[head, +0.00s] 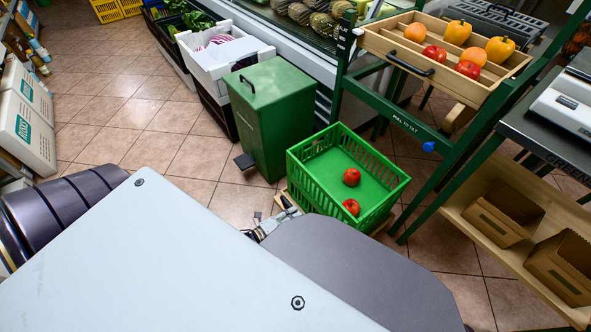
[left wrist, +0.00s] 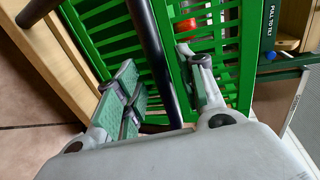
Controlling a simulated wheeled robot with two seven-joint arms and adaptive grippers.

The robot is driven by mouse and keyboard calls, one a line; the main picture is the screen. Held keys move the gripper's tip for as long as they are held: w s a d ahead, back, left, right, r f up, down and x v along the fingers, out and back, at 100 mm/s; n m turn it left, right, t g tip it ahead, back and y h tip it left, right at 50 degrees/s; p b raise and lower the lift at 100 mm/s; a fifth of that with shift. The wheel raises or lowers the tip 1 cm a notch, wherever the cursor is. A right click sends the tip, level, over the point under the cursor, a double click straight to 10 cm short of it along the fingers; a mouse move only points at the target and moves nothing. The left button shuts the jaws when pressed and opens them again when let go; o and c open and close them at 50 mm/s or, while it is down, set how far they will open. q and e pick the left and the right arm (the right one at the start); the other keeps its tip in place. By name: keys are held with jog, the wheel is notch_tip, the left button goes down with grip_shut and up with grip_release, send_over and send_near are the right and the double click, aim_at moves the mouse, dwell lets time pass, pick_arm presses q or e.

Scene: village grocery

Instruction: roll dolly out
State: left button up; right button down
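A low wooden dolly (head: 284,201) carries a green slatted crate (head: 376,212) with two red fruits (head: 351,177) in it. The crate hides most of the dolly. My left gripper (head: 270,222) is low at the dolly's near left corner, partly hidden by my arm. In the left wrist view my left gripper (left wrist: 165,92) has its fingers apart, with a dark bar (left wrist: 152,45) passing between them. The dolly's wooden edge (left wrist: 62,60) and the crate's slats (left wrist: 110,38) lie beyond. I cannot tell whether either finger touches the bar. My right gripper is out of view.
A green bin (head: 273,115) stands close left of the crate. A green-framed stand with a wooden drawer (head: 447,62) of peppers and other produce is behind right. A shelf with cardboard boxes (head: 505,212) is at right. Tiled floor (head: 140,120) is clear at left.

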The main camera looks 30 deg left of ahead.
pick_arm(q)
jog(key=v, duration=0.9)
jog(key=shift+s+a, duration=0.2)
jog(key=shift+s, duration=0.15)
jog(key=shift+r, duration=0.1)
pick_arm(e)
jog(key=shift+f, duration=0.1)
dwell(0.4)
